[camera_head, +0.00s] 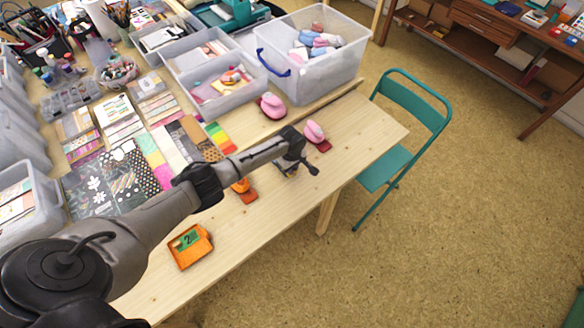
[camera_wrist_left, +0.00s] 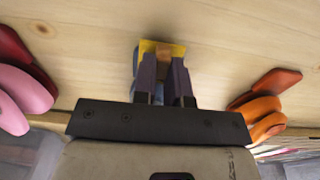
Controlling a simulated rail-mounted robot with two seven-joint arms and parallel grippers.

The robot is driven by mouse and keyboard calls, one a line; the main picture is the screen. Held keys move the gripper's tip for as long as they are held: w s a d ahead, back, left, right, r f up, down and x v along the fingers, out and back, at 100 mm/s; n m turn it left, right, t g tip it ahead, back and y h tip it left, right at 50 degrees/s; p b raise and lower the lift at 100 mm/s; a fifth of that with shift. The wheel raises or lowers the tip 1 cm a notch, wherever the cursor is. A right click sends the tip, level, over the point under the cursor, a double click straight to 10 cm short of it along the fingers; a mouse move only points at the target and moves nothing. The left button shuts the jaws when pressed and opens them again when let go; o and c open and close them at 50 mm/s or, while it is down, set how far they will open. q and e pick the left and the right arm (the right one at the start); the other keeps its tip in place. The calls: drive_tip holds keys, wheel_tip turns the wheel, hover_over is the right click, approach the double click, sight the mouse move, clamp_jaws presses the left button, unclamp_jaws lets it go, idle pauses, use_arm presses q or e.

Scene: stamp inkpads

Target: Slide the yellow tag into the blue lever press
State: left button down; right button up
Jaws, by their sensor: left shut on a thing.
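My left gripper (camera_head: 290,165) is over the table's right part in the head view. In the left wrist view its fingers (camera_wrist_left: 162,66) are shut on the yellow tag (camera_wrist_left: 174,49), a small flat yellow piece at the fingertips. A strip of the blue lever press (camera_wrist_left: 136,60) shows beside and behind the tag and left finger. The fingers hide most of the press. Whether the tag is inside the press or only against it, I cannot tell. In the head view the arm and gripper mostly cover the press. My right gripper is not in view.
A pink press with a red base (camera_head: 315,132) and an orange press (camera_head: 243,189) flank the gripper. Another pink press (camera_head: 272,106) stands behind. An orange tray (camera_head: 190,246) lies at the front. Papers and bins fill the left. The table (camera_head: 370,130) is clear at right.

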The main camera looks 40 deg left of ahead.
use_arm(q)
drive_tip(key=c, duration=1.1)
unclamp_jaws()
drive_tip(key=shift+r, duration=0.1)
drive_tip(key=shift+r+p, duration=1.55)
drive_tip(key=shift+p, duration=0.35)
drive_tip(key=shift+r+p, duration=1.9)
drive_tip(key=shift+p, duration=0.3)
